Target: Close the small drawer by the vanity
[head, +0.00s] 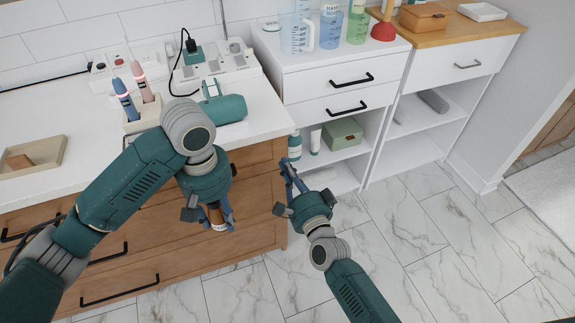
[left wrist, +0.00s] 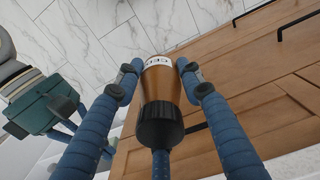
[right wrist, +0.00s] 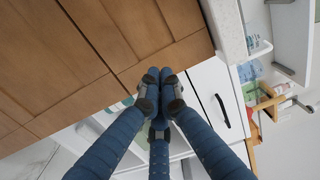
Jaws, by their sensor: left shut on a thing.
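The white unit beside the vanity has an upper drawer (head: 330,80) and a lower drawer (head: 325,110), each with a black handle. Both look flush in the head view; a slight gap cannot be ruled out. A white front with a black handle (right wrist: 221,110) shows in the right wrist view. My right gripper (head: 288,170) is shut and empty, between the vanity's corner and the white unit, below its drawers; its fingertips (right wrist: 160,76) touch each other. My left gripper (head: 217,222) is shut on an amber bottle (left wrist: 160,90) with a black cap, in front of the vanity's wooden drawers.
The wooden vanity (head: 255,165) carries a teal hairdryer (head: 225,108), toothbrushes and a tray (head: 35,157). Measuring jugs, bottles and a plunger (head: 384,30) stand on the white unit. Open shelves below hold a green box (head: 343,133). The marble floor (head: 400,230) is clear to the right.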

